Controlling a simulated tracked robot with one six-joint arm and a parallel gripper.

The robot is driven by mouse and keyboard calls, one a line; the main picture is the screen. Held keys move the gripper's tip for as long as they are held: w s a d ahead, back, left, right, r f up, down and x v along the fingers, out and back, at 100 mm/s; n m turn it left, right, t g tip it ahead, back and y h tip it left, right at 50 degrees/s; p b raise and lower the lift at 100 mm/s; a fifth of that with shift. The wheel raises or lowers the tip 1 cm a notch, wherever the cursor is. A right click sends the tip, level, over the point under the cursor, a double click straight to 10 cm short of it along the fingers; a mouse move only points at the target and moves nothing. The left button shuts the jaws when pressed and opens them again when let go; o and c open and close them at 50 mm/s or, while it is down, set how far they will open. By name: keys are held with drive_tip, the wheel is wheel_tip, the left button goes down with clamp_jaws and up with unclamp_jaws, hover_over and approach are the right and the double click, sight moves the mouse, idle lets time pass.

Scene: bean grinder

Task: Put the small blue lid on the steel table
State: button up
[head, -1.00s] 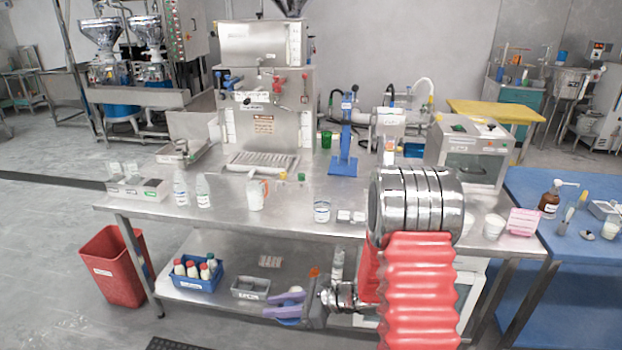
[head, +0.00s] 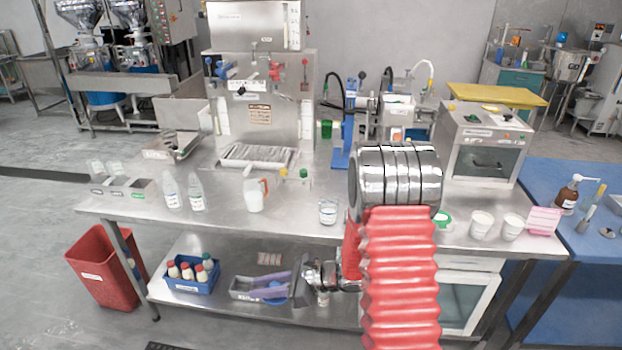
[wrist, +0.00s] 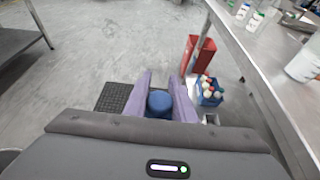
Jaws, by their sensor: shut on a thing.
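The small blue lid (wrist: 159,102) is round and sits between the two purple fingers of my gripper (wrist: 158,98) in the wrist view. My gripper is shut on it. In the head view my gripper (head: 268,285) shows below the tabletop's front edge, with a bit of the blue lid (head: 275,299) under the fingers. The steel table (head: 300,222) has a bare strip along its front edge, and its edge also shows at the right of the wrist view (wrist: 262,62). My red arm hides part of the table's right half.
A red bin (head: 103,268) stands left of the table. The lower shelf holds a blue crate of bottles (head: 192,281). Bottles (head: 196,192), a jug (head: 254,195), a beaker (head: 328,212) and white cups (head: 481,225) stand on the tabletop, with clear steel between them.

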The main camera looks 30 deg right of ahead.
drive_tip(key=shift+d, duration=0.3)
